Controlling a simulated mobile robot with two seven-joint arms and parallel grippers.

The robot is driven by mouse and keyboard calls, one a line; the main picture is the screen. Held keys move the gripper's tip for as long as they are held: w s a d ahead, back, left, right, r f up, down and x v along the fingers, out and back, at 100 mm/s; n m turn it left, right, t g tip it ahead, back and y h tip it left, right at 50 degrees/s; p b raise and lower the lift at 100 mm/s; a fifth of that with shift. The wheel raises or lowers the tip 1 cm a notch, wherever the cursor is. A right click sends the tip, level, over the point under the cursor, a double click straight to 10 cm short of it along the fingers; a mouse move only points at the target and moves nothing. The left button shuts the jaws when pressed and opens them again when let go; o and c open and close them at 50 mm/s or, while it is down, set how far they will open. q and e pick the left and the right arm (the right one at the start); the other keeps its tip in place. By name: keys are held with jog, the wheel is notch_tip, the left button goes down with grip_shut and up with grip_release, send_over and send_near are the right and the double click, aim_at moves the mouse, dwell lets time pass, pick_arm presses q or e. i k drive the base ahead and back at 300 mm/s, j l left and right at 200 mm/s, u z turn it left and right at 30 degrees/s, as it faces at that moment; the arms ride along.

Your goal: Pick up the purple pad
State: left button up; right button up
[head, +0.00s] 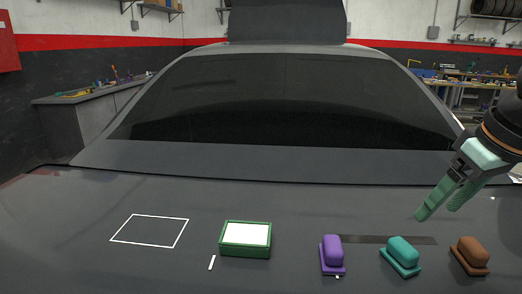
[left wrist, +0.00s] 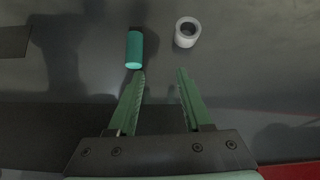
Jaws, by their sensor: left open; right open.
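The purple pad (head: 333,251) stands on the dark car hood in the front middle-right of the head view, with a rounded handle on a flat purple base. My right gripper (head: 438,212) is open and empty, above the hood to the right of the purple pad and apart from it. My left gripper (left wrist: 161,72) shows only in the left wrist view, open with nothing between its fingers. The purple pad is not seen in that view.
A teal pad (head: 402,254) and a brown pad (head: 470,255) stand right of the purple one. A green-framed white box (head: 245,234) and a white outline (head: 150,230) lie left. The left wrist view shows a teal cylinder (left wrist: 134,50) and a grey ring (left wrist: 178,34).

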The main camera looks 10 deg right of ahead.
aim_at(331, 252)
jog(key=k, duration=1)
